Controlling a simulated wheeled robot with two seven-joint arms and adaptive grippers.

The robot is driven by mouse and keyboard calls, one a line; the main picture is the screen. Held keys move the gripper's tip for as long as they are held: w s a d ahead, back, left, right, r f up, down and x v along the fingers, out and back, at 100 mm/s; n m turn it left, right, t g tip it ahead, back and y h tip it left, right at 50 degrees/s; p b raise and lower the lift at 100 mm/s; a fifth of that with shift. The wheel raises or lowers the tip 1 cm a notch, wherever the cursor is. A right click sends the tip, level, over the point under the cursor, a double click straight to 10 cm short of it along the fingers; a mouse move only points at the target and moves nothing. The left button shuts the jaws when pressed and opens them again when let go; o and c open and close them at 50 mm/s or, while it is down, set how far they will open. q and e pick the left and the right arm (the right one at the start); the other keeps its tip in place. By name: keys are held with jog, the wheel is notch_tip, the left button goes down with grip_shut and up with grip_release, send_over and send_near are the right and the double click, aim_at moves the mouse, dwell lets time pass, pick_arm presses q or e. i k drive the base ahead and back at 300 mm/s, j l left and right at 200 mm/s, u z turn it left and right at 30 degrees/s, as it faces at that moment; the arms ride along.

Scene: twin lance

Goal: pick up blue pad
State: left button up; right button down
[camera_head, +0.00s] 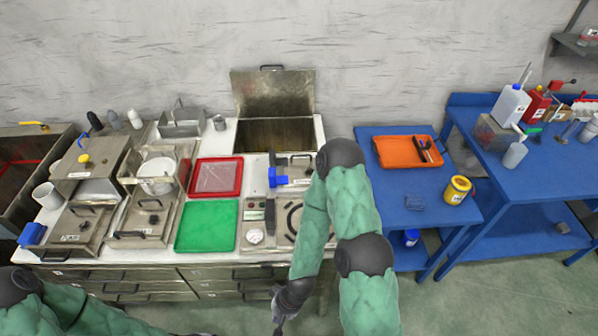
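My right gripper (279,318) hangs low at the bottom middle, in front of the steel counter. It is well to the left of the pad and apart from it. The gripper is small and dark, cut close to the frame's bottom edge, and I cannot tell whether it is open. My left arm crosses the bottom left corner, and its gripper is out of view.
The yellow can (457,190) and an orange tray (408,151) with dark tools share the blue table. Other blue items are at the counter's left edge (32,234) and beside a steel box (278,178). Green (207,226) and red (216,178) trays lie on the counter.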

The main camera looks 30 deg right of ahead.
aim_at(32, 233)
jog(key=z, duration=0.2)
jog(key=j+z, duration=0.4)
jog(key=j, duration=0.15)
jog(key=j+z, duration=0.45)
jog(key=j, duration=0.15)
